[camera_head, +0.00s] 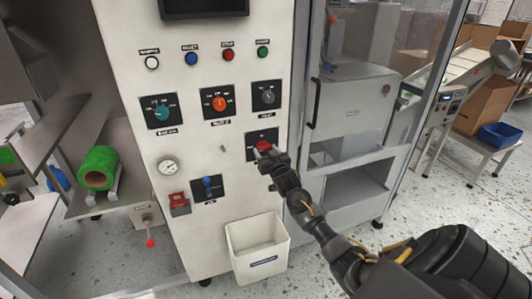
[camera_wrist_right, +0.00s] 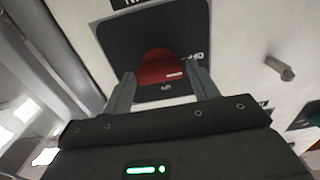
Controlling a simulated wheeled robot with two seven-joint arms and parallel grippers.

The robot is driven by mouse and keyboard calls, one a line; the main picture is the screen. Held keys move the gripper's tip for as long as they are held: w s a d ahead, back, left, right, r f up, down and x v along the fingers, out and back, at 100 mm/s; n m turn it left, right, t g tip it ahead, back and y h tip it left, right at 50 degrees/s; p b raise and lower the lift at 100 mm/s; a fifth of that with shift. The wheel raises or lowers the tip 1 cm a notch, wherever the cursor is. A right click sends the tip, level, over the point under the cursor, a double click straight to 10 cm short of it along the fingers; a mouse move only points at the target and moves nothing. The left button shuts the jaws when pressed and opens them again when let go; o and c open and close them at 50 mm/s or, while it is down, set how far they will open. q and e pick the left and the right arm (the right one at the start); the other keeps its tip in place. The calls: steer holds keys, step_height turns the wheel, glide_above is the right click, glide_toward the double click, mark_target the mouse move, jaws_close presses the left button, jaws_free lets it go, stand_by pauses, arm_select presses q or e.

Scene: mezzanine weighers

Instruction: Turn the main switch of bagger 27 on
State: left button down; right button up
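The pale control cabinet (camera_head: 215,130) fills the middle of the head view. A red rotary switch (camera_head: 264,146) sits on a black plate at its lower right and is partly hidden by my right gripper (camera_head: 269,157). In the right wrist view the red knob (camera_wrist_right: 158,68) lies between the two fingers of my right gripper (camera_wrist_right: 161,84), one on each side. No clear gap shows between knob and fingers, but I cannot tell whether they grip it. No bagger number is readable. My left gripper is not in view.
Above are the teal (camera_head: 161,112), orange (camera_head: 219,103) and black (camera_head: 267,96) knobs. A gauge (camera_head: 168,167), a red switch (camera_head: 179,203) and a blue lever (camera_head: 208,187) sit lower left. A glazed door with a black handle (camera_head: 314,101) is to the right.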

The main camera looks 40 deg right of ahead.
steer(key=c, duration=0.6)
steer(key=m+p, duration=0.1)
steer(key=m, duration=0.2)
steer(key=m+p, duration=0.2)
steer(key=m, duration=0.2)
steer(key=shift+m, duration=0.3)
steer(key=m+p, duration=0.2)
steer(key=m, duration=0.3)
steer(key=shift+r, duration=0.1)
steer(key=m+p, duration=0.1)
steer(key=m, duration=0.4)
steer(key=shift+m+p, duration=0.3)
